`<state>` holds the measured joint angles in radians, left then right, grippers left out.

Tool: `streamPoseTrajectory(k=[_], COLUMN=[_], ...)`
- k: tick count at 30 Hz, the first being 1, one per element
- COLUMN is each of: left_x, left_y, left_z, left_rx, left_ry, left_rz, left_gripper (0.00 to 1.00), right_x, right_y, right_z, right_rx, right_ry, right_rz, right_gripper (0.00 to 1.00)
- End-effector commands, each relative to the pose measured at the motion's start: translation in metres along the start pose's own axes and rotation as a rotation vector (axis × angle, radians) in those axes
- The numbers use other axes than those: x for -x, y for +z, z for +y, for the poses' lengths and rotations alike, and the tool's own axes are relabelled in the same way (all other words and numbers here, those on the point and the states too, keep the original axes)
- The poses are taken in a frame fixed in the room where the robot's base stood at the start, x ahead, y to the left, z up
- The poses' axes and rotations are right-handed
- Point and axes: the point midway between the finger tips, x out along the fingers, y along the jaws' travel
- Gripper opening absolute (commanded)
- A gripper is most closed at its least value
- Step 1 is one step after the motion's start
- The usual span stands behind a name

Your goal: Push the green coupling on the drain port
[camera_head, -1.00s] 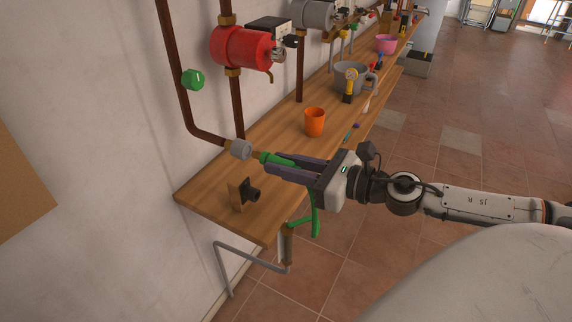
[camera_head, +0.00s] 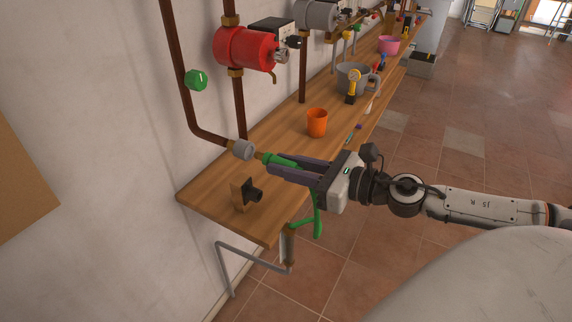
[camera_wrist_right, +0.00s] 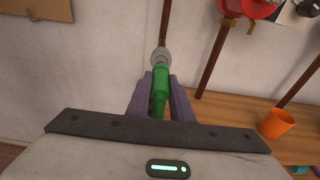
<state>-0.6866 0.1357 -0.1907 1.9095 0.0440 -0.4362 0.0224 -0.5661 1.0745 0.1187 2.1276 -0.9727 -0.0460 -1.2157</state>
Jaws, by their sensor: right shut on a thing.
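The green coupling (camera_head: 281,160) lies between the fingers of my right gripper (camera_head: 296,169), which is shut on it. In the right wrist view the coupling (camera_wrist_right: 160,88) points straight ahead between the two dark fingers. Its front end meets a short brass-coloured piece at the drain port, a grey round fitting (camera_head: 243,149) on the brown pipe. I cannot tell how far it sits on the port. A green hose (camera_head: 318,215) hangs below the gripper over the bench's front edge. My left gripper is not in view.
A wooden bench (camera_head: 222,196) runs along the wall. A black fitting on a wooden block (camera_head: 247,195) stands near its end. An orange cup (camera_head: 317,123) and a grey bucket (camera_head: 353,78) stand farther back. A red vessel (camera_head: 245,48) and green knob (camera_head: 196,80) are above.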

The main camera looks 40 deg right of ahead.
Motion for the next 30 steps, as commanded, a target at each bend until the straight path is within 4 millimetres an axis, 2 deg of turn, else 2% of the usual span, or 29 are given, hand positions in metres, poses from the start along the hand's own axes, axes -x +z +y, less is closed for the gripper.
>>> streamPoseTrajectory(k=[30], left_x=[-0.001], left_y=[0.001], left_z=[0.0], left_rx=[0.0], left_ry=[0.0], left_rz=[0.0], left_gripper=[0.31], right_x=[-0.027], right_y=[0.005], right_z=[0.0], right_rx=[-0.001], right_ry=[0.001], right_rz=[-0.003], right_gripper=[0.0])
